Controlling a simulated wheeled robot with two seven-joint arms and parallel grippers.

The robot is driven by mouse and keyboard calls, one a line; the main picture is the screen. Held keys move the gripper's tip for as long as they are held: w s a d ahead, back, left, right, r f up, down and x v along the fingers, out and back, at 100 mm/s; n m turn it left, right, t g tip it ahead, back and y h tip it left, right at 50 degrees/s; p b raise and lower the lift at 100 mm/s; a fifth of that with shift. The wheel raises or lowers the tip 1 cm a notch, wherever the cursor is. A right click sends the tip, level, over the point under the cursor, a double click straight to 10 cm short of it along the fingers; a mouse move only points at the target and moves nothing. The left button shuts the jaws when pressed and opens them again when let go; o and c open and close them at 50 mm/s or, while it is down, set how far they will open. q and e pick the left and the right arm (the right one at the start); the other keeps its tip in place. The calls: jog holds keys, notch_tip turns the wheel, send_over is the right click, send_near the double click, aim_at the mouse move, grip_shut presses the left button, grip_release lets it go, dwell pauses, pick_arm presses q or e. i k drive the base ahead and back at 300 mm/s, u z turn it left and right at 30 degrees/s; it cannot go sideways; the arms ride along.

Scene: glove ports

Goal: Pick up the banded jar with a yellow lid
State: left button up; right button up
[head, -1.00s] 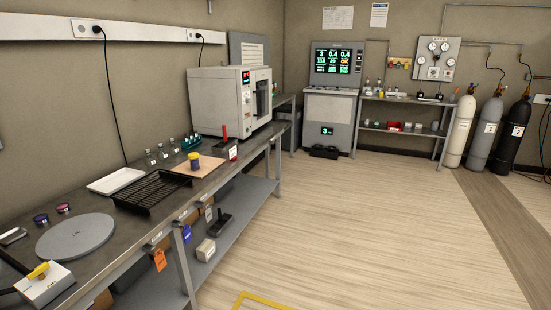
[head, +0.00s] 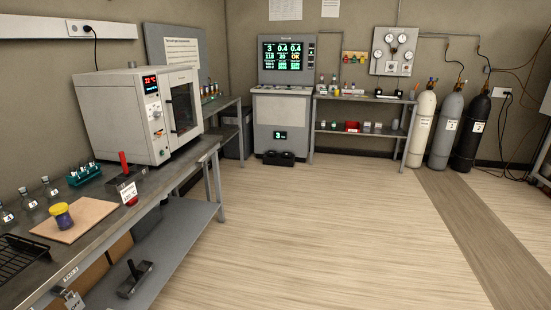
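A small jar with a yellow lid and a dark blue band (head: 62,217) stands upright on a tan board (head: 90,218) on the metal workbench at the left of the head view. Nothing touches the jar from above. Neither of my grippers shows in the view.
A black wire rack (head: 18,258) is left of the board. Stoppered bottles (head: 28,199), a teal vial rack (head: 84,174), a red-handled tool (head: 124,163) and a white oven (head: 140,115) stand on the bench (head: 130,222). The wood floor (head: 300,230) to the right is clear.

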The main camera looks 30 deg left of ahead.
aim_at(64, 222)
jog(key=u, duration=0.1)
jog(key=i, duration=1.8)
jog(key=u, duration=1.25)
jog(key=i, duration=0.95)
jog(key=u, duration=1.15)
